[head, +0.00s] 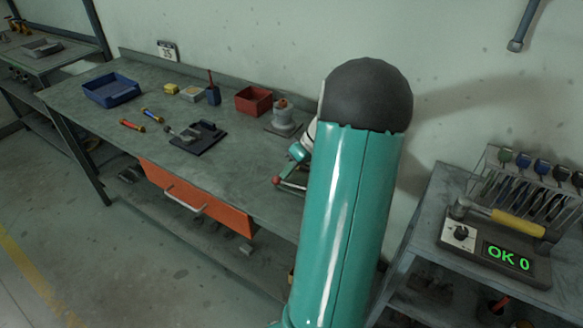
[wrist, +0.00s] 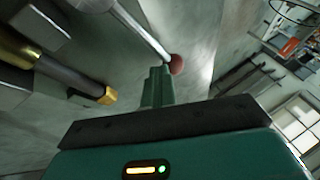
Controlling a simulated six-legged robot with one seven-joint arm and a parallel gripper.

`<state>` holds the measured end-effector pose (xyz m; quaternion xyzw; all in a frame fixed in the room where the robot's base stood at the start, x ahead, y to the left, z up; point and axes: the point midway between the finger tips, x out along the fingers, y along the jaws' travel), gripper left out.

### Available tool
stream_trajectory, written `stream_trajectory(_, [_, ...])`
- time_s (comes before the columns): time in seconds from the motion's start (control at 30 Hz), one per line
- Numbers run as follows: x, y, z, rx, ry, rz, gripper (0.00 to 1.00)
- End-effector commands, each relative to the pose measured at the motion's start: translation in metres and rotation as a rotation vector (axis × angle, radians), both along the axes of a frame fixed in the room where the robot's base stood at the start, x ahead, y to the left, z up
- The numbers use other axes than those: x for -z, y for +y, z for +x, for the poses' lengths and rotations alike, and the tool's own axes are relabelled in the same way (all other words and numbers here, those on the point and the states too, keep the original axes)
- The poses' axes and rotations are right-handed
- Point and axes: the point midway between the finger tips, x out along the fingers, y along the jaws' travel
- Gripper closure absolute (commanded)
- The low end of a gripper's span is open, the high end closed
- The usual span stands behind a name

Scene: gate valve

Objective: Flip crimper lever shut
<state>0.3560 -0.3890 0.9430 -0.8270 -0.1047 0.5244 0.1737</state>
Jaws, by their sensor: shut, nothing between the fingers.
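A slim metal lever with a dark red ball knob (wrist: 175,64) runs in from the top of the wrist view. I take it for the crimper lever. A red ball (head: 277,180) also shows in the head view, just left of my arm above the bench's front edge. My gripper (wrist: 157,86) has its fingers shut and empty, with the tips close to the knob. I cannot tell whether they touch it. In the head view my arm hides most of the crimper and the gripper.
The workbench (head: 75,95) holds a blue bin (head: 111,91), a red bin (head: 253,100), a dark fixture (head: 199,138) and small tools. A side table at right carries a tester (head: 500,250) reading OK 0. A brass-tipped cylinder (wrist: 80,82) lies left of my fingers. Floor at left is clear.

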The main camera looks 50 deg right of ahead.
Motion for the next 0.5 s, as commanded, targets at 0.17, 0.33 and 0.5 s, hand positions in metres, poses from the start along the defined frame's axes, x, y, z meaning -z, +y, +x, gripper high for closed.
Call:
stream_trajectory(0.17, [0.001,0.016,-0.002,-0.171,0.001,0.003,1.0])
stream_trajectory(0.33, [0.001,0.03,-0.007,-0.332,0.0,0.003,1.0])
stream_trajectory(0.5, [0.001,0.041,-0.014,-0.485,0.0,0.003,1.0])
